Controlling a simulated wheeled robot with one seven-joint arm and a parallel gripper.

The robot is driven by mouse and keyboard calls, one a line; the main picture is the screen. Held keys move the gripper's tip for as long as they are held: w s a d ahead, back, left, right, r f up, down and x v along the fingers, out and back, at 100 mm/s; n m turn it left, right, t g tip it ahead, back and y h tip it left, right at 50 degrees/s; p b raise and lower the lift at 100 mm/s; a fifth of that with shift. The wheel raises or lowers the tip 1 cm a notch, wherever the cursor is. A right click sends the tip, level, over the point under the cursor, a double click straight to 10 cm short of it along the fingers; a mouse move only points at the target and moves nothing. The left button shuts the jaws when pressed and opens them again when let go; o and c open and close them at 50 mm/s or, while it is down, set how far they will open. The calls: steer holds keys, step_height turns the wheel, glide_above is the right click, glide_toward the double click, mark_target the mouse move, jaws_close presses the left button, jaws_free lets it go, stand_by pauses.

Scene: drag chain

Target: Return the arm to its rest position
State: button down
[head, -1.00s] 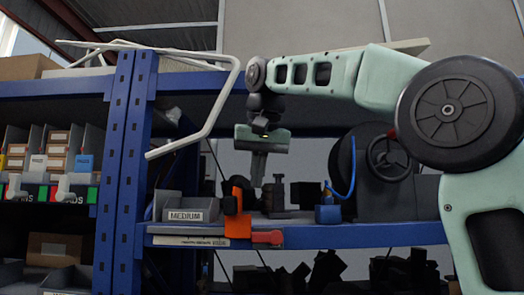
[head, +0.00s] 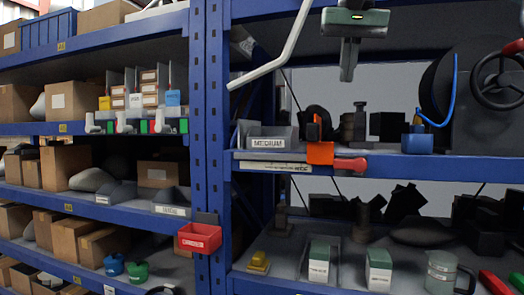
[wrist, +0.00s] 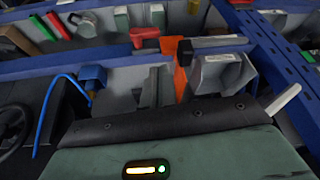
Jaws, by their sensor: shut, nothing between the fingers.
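My gripper (head: 347,72) shows at the top of the head view, pointing down in front of the upper part of the blue shelving. Its fingers are together and hold nothing. It is above the middle shelf and apart from the things on it. In the wrist view, the green gripper body (wrist: 180,155) fills the bottom; the fingertips do not show there. The rest of my arm is above the head view's top edge.
The middle shelf carries a grey MEDIUM bin (head: 268,138), an orange piece (head: 320,153), a red handle (head: 350,164) and a blue block (head: 416,140). A white bar (head: 285,60) slants near my gripper. A blue upright (head: 205,120) stands left. A red bin (head: 200,238) hangs lower.

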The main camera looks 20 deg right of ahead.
steer(key=s+a+f+n+g+y+b, duration=0.1)
steer(key=a+f+n+b, duration=0.1)
steer(key=a+f, duration=0.6)
steer(key=s+a+f+n+g+b, duration=0.1)
steer(key=a+f+n, duration=0.2)
steer(key=f, duration=0.8)
steer(key=s+a+f+n+y+b, duration=0.1)
steer(key=a+f+n+b, duration=0.1)
steer(key=a+f, duration=0.6)
steer(key=s+f+n+g+b, duration=0.1)
steer(key=s+f+n+b, duration=0.1)
steer(key=s+f, duration=0.8)
steer(key=s+d+f+n+g+b, duration=0.1)
steer(key=s+f+n+b, duration=0.1)
steer(key=s+f, duration=0.9)
step_height(320, 180, down, 8)
steer(key=shift+d+f+n+g, duration=0.1)
steer(key=shift+d+n+g, duration=0.2)
steer(key=shift+n, duration=0.4)
